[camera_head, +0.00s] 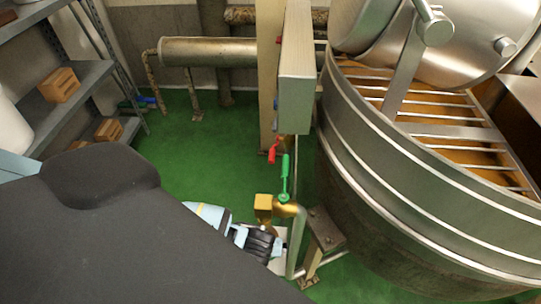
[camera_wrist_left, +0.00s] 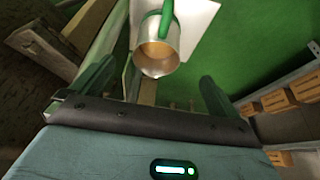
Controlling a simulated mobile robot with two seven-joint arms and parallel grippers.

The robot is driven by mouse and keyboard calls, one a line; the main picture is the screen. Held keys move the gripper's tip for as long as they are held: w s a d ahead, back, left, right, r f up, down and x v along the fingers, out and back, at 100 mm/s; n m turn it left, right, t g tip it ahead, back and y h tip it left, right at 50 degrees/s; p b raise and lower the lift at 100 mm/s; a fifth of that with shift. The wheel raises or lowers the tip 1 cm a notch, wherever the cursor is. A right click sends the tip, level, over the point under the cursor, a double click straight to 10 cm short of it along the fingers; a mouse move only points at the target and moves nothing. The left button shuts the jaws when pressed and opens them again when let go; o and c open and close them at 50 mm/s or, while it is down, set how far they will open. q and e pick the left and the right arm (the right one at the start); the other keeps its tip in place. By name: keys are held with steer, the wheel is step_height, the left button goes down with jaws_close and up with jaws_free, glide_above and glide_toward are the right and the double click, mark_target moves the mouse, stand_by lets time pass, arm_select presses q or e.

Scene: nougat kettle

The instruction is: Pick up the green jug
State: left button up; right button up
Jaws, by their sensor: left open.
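In the left wrist view, a shiny metal jug (camera_wrist_left: 158,58) with a green handle (camera_wrist_left: 167,15) stands against a white sheet (camera_wrist_left: 200,20). Its round opening shows a brownish inside. My left gripper (camera_wrist_left: 157,88) is open, its two fingers apart, with the jug beyond them near the top middle and nothing held. In the head view my left gripper (camera_head: 262,243) is beside the pipe, low in the middle. I cannot make out the jug there; my dark arm covers much of that area. My right gripper is not in view.
A pipe with a green valve handle (camera_head: 285,180) rises close to my left gripper. A red handle (camera_head: 273,152) is behind it. The large metal kettle (camera_head: 400,190) fills the right. A shelf (camera_head: 75,90) with wooden boxes stands left. Green floor (camera_head: 200,150) is open between.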

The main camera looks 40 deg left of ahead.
arm_select(q)
steer(key=shift+a+f, duration=0.1)
steer(key=shift+f, duration=0.1)
steer(key=b+x, duration=0.1)
steer(key=x, duration=0.5)
steer(key=shift+b, duration=0.3)
steer(key=x, duration=0.2)
steer(key=b+x, duration=0.1)
steer(key=x, duration=0.2)
steer(key=shift+w, duration=0.25)
steer(key=shift+w+f, duration=0.1)
steer(key=shift+f, duration=0.1)
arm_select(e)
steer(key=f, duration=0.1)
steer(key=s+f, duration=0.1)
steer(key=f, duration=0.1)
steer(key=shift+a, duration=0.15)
arm_select(q)
steer(key=shift+r, duration=0.1)
steer(key=c, duration=1.5)
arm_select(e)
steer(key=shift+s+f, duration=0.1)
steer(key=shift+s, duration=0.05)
